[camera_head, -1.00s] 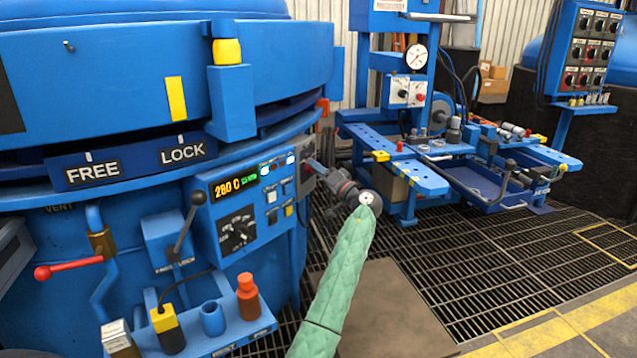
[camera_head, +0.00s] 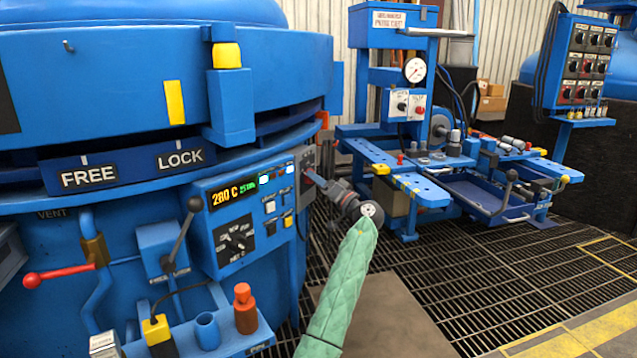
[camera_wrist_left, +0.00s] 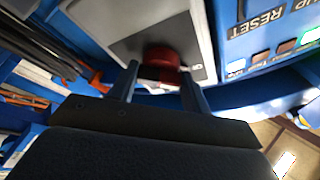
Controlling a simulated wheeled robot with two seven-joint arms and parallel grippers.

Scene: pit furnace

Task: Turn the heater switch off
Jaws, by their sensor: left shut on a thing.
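The heater switch is a red knob (camera_wrist_left: 162,65) on a grey plate (camera_wrist_left: 120,42) in the left wrist view. In the head view the grey switch box (camera_head: 304,160) sits at the right end of the blue control panel (camera_head: 228,225). My left gripper (camera_head: 313,178) reaches it from the right, its arm in a green quilted sleeve. In the left wrist view the gripper's two fingers (camera_wrist_left: 162,80) stand either side of the red knob, shut on it. The knob's marks are mostly hidden. The panel display reads 280 C. My right gripper is not in view.
A red-handled lever (camera_head: 60,274) and a black lever (camera_head: 183,235) stick out left of the panel. A blue shelf (camera_head: 235,335) with an orange-red plug (camera_head: 245,308) is below. A blue press cart (camera_head: 395,130) stands behind right. Grating floor (camera_head: 480,270) is open at right.

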